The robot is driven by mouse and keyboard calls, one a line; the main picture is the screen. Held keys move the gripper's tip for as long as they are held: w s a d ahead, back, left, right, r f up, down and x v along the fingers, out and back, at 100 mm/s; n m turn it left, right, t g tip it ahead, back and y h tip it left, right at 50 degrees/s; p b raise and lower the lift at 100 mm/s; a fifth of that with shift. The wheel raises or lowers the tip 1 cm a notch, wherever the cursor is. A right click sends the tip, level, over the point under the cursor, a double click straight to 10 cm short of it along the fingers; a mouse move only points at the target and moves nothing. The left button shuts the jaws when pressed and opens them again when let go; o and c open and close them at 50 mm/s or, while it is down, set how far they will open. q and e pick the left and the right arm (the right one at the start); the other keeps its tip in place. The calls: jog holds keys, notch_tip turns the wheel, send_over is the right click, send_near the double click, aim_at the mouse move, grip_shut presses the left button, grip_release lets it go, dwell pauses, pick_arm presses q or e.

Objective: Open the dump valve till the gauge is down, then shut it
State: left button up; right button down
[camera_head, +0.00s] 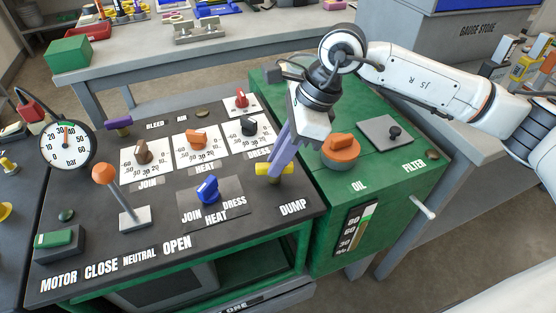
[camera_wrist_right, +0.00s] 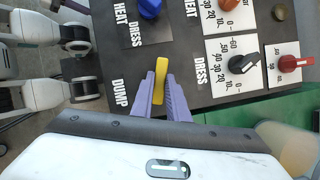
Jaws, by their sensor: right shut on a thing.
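The dump valve's yellow handle (camera_head: 262,169) sits at the right edge of the black panel, above the word DUMP. My right gripper (camera_head: 276,162) comes down from above with its purple fingers shut on the handle. In the right wrist view, the yellow handle (camera_wrist_right: 160,72) lies lengthwise between the two fingers (camera_wrist_right: 161,97). The round gauge (camera_head: 67,148), marked in bar, stands at the panel's back left. Its needle points nearly straight up, near 30. My left gripper is not in view.
An orange-knobbed lever (camera_head: 104,174) stands on the panel's left. A blue selector (camera_head: 207,189) and several dial knobs fill the middle. The green oil unit with an orange cap (camera_head: 341,146) is right of my gripper. A grey bench (camera_head: 240,42) is behind.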

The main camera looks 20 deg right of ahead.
jog(key=shift+f+m+t+b, duration=0.15)
jog(key=shift+m+t+b, duration=0.35)
jog(key=shift+m, duration=0.4)
jog(key=m+t+h+b, duration=0.1)
jog(key=m+b, duration=0.1)
jog(key=m, duration=0.1)
jog(key=shift+s+a+m+b, duration=0.1)
jog(key=shift+s+m+b, duration=0.05)
jog(key=shift+m+b, duration=0.25)
jog(key=m+h+b, duration=0.1)
jog(key=m+b, duration=0.1)
jog(key=m, duration=0.1)
jog(key=shift+a+t, duration=0.1)
jog(key=shift+t, duration=0.3)
jog(key=m+h+b, duration=0.1)
jog(key=m+b, duration=0.1)
jog(key=m, duration=0.1)
jog(key=shift+s+a, duration=0.1)
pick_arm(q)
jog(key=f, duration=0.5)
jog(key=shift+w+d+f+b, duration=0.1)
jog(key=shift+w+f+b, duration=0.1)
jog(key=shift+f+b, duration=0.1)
pick_arm(e)
jog(key=shift+m+t+h, duration=0.3)
jog(key=shift+m+h, duration=0.1)
jog(key=shift+m, duration=0.4)
jog(key=shift+r, duration=0.2)
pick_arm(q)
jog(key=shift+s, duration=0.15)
